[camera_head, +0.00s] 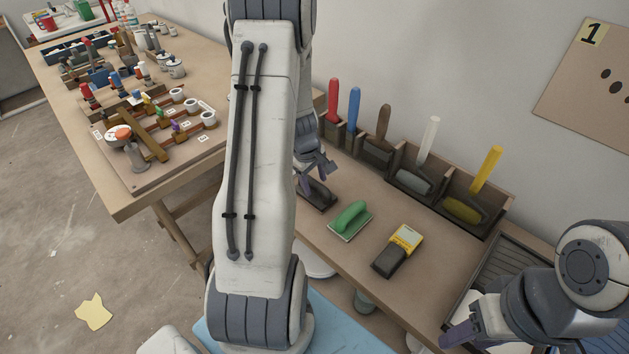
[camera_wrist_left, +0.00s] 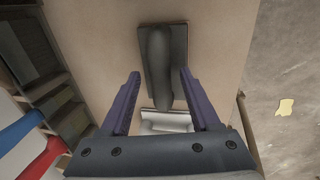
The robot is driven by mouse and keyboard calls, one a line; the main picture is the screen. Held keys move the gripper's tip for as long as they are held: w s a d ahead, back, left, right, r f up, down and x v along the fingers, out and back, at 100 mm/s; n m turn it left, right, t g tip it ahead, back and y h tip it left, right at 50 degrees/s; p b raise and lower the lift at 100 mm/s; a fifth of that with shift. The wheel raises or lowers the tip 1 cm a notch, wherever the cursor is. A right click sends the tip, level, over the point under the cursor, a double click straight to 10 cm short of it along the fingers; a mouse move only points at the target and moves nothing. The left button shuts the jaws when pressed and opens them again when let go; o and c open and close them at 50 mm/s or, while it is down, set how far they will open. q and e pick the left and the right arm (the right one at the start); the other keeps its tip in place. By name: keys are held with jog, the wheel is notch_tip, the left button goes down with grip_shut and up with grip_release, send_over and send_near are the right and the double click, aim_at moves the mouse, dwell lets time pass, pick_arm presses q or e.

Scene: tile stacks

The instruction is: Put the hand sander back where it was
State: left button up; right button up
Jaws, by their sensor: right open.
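A dark flat-based tool with a rounded grip (camera_head: 317,195) lies on the bench, partly hidden by my left arm. It also shows in the left wrist view (camera_wrist_left: 158,55). My left gripper (camera_head: 318,165) is open, and in the left wrist view its fingers (camera_wrist_left: 162,100) appear either side of the grip's near end, holding nothing. A green-handled tool (camera_head: 350,217) and a yellow-and-black block (camera_head: 397,251) lie to the right. I cannot tell for certain which is the hand sander. My right gripper (camera_head: 462,334) is open and empty at lower right.
Wooden bins (camera_head: 378,153) along the wall hold tools with red, blue, brown, white and yellow handles. A pale tool (camera_wrist_left: 166,122) lies near the dark one. A grey ridged tray (camera_head: 508,262) is at right. Another table (camera_head: 125,200) with many tools stands at left.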

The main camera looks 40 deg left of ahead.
aim_at(308, 198)
pick_arm(q)
notch_tip(308, 198, up, 12)
jog(key=s+p, duration=0.2)
jog(key=p, duration=0.1)
jog(key=s+d+r+m+h, duration=0.15)
jog(key=d+m, duration=0.35)
jog(key=d, duration=0.5)
jog(key=d+r+m+y, duration=0.1)
jog(key=d+r+m, duration=0.3)
jog(key=d, duration=0.6)
jog(key=s+d+r+m+g, duration=0.1)
jog(key=s+d+m+g, duration=0.1)
jog(key=s+d+m, duration=1.2)
jog(key=s+m, duration=0.1)
jog(key=s, duration=0.2)
jog(key=shift+s+r+b, duration=0.2)
jog(key=shift+r+b, duration=0.1)
jog(key=shift+r, duration=0.05)
jog(key=shift+r, duration=0.1)
